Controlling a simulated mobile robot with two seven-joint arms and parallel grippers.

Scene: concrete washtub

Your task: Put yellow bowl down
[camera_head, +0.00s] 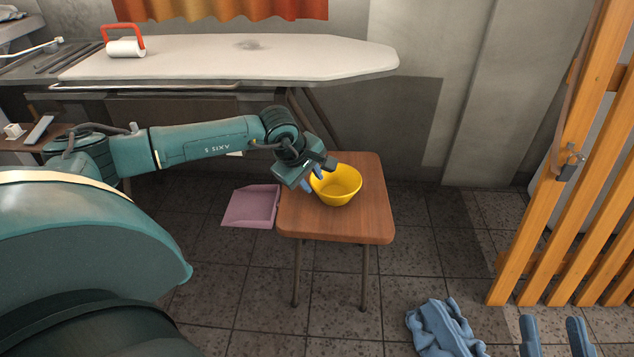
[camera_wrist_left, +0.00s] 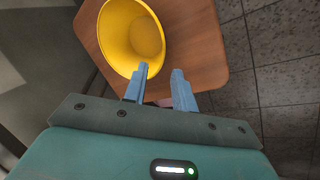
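The yellow bowl (camera_head: 338,187) stands upright on the wooden stool (camera_head: 350,224), towards the middle of its seat. My left gripper (camera_head: 313,180) is at the bowl's left side in the head view. In the left wrist view, its two blue fingers (camera_wrist_left: 159,71) are apart, one overlapping the near rim of the bowl (camera_wrist_left: 130,35) and the other beyond it over the stool. I see no finger closed on the rim. My right gripper (camera_head: 554,324) is open and empty at the lower right of the head view, only its fingertips showing.
A pink dustpan (camera_head: 251,207) lies on the tiled floor left of the stool. A crumpled blue cloth (camera_head: 440,328) lies on the floor in front. An ironing board (camera_head: 230,57) stands behind, and a wooden slatted frame (camera_head: 572,170) stands at right.

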